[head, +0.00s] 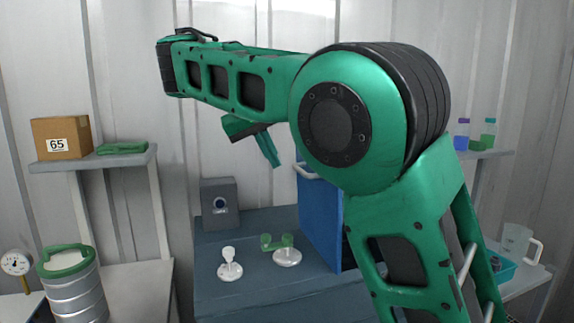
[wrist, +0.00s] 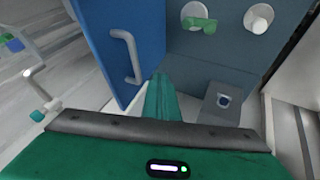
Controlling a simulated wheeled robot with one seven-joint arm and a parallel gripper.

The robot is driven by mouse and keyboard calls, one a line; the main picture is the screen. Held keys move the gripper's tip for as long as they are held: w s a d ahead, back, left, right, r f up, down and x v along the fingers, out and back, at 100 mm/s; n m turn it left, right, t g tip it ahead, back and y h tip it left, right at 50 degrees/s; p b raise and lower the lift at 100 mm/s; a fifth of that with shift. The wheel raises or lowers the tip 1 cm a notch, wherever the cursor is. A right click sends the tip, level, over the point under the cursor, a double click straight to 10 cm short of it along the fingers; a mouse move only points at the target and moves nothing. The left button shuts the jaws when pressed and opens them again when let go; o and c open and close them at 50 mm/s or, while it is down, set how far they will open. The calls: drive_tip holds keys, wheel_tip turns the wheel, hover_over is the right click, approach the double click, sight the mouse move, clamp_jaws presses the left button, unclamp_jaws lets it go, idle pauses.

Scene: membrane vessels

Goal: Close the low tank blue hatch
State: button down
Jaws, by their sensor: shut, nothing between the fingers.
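The blue hatch (head: 318,215) stands upright, open, at the right of the low dark blue-grey tank (head: 235,290). Its pale bar handle (head: 308,172) is near the top edge, partly behind my arm. In the wrist view the hatch (wrist: 95,30) fills the upper left, with its handle (wrist: 127,55) facing my fingers. My gripper (head: 275,163) is shut and empty, above the tank and left of the hatch. In the wrist view the gripper (wrist: 160,80) points toward the tank top, right of the handle and apart from it. My arm hides the hatch's right side.
A white valve (head: 230,265) and a green-handled valve (head: 285,255) stand on the tank top. A grey box with a round dial (head: 219,205) is at its back left. Shelves hold a cardboard box (head: 60,137) and bottles (head: 487,135). A metal canister (head: 75,290) is at left.

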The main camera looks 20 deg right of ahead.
drive_tip(key=d, duration=0.1)
drive_tip(key=d+f, duration=0.1)
drive_tip(key=d, duration=0.2)
drive_tip(key=shift+w+d+f, duration=0.25)
drive_tip(key=shift+d+f, duration=0.1)
drive_tip(key=shift+f, duration=0.05)
drive_tip(key=shift+d+r, duration=0.1)
